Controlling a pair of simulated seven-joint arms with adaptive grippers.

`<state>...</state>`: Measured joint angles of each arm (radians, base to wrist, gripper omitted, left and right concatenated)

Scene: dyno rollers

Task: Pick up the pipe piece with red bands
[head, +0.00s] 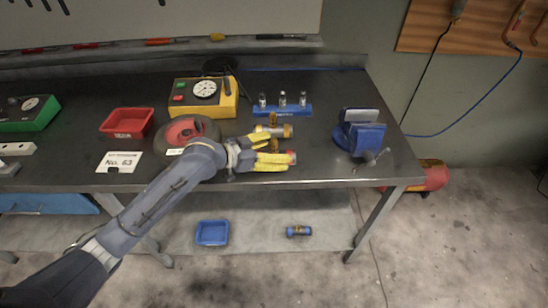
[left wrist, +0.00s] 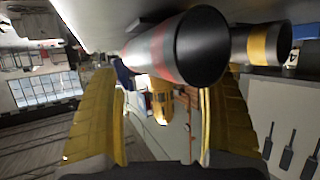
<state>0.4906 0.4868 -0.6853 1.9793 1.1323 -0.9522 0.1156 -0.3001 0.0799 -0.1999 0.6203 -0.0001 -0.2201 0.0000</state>
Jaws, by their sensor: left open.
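The grey pipe piece with red bands (left wrist: 165,52) lies on its side at the opening between my left gripper's fingers in the left wrist view. A brass-coloured part (left wrist: 161,100) shows below it between the fingers. In the head view only a bit of the red-banded pipe (head: 292,157) shows beside the yellow fingers. My left gripper (head: 279,153) is open near the bench's front edge, its fingers apart on either side of the pipe. Whether a finger touches it I cannot tell. A similar pipe with a yellow band (head: 286,130) lies just behind; it also shows in the left wrist view (left wrist: 260,46).
A blue rack with three small fittings (head: 283,110) and a yellow gauge box (head: 225,105) stand behind. A blue vise (head: 360,135) is at the right. A red tray (head: 125,123) and a red-and-black disc (head: 190,130) are at the left. Bare bench lies right of the gripper.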

